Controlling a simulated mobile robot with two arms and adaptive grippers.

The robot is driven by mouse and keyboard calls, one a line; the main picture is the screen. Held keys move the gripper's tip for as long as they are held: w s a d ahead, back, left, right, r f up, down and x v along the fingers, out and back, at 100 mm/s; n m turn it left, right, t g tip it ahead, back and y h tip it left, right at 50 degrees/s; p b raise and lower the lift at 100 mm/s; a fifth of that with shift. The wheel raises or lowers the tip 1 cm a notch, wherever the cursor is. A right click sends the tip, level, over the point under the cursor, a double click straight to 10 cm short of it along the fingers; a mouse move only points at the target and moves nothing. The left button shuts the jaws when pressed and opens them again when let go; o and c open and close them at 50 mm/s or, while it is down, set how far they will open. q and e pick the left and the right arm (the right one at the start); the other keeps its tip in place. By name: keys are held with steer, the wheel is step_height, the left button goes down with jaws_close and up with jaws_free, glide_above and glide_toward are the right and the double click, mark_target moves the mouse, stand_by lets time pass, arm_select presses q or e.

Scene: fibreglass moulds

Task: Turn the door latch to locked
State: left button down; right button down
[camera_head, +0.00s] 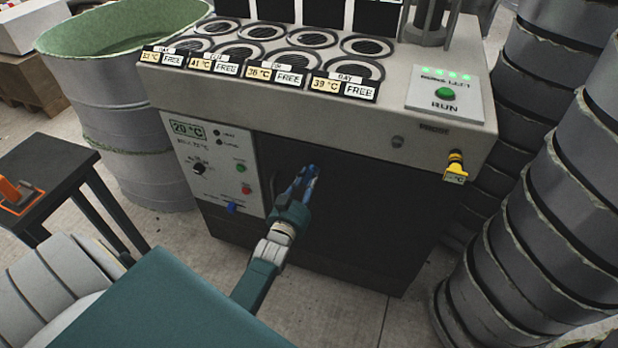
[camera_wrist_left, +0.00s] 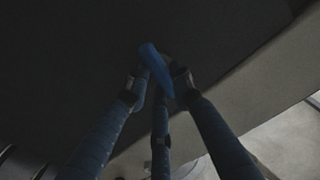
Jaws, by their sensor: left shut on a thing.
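The machine has a dark door (camera_head: 365,215) on its front. My left gripper (camera_head: 306,178) is in front of the door's left part, with its fingers against the dark face. In the left wrist view, my left gripper (camera_wrist_left: 158,78) is shut on a bright blue latch handle (camera_wrist_left: 154,64), which sits slanted between the fingertips. In the head view the fingers mostly hide the latch, and its locked or unlocked marking cannot be read. My right gripper is in neither view.
A control panel (camera_head: 215,165) with buttons and a blue knob (camera_head: 232,208) is left of the door. A yellow-capped fitting (camera_head: 456,168) is at the right. Ribbed grey moulds (camera_head: 560,200) crowd the right side. A dark table (camera_head: 50,180) and a green-rimmed tub (camera_head: 120,60) are left.

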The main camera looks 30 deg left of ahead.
arm_select(q)
steer(key=shift+f+m+b, duration=0.2)
steer(key=shift+m+b, duration=0.55)
steer(key=shift+m, duration=1.7)
steer(key=shift+f+m+b, duration=0.25)
steer(key=shift+m+b, duration=0.45)
steer(key=shift+m, duration=1.8)
steer(key=shift+f+m+b, duration=0.2)
steer(key=shift+m+b, duration=0.55)
steer(key=shift+m, duration=1.7)
steer(key=c, duration=1.5)
jaws_free()
steer(key=v, duration=0.7)
steer(key=shift+s, duration=0.25)
